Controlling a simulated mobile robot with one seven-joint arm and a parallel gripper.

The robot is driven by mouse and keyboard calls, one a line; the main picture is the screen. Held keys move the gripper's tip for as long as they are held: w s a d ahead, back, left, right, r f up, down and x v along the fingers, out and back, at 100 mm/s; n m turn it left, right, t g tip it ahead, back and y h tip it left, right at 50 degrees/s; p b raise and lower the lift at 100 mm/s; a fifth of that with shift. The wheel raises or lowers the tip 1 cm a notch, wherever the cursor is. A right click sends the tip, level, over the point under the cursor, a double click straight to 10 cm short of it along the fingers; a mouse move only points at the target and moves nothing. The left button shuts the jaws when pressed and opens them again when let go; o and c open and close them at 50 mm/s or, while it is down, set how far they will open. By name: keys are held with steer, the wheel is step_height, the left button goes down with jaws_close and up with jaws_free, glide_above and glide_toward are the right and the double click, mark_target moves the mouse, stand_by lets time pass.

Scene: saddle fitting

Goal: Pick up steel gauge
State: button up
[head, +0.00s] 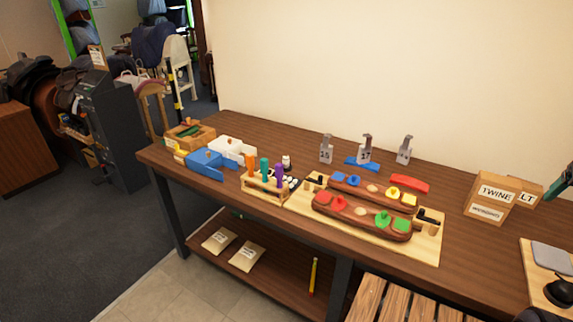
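Three upright grey steel gauges stand near the back of the workbench, by the wall: a left one (326,150), a middle one (365,149) and a right one (404,151). They carry small dark numbers that are hard to read. The middle one stands at a flat blue piece (362,164). What looks like the end of my gripper (559,186), dark with a green part, shows at the right edge, beyond the cardboard boxes and well apart from the gauges. Most of it is out of frame, and its fingers cannot be made out.
A pale board (428,251) with brown trays of coloured pieces lies in front of the gauges. A red curved piece (409,183) lies behind it. A rack of coloured-handled tools (264,187) and blue bin (205,165) stand left.

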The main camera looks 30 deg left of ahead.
steer(key=c, duration=0.5)
steer(key=shift+c, duration=0.2)
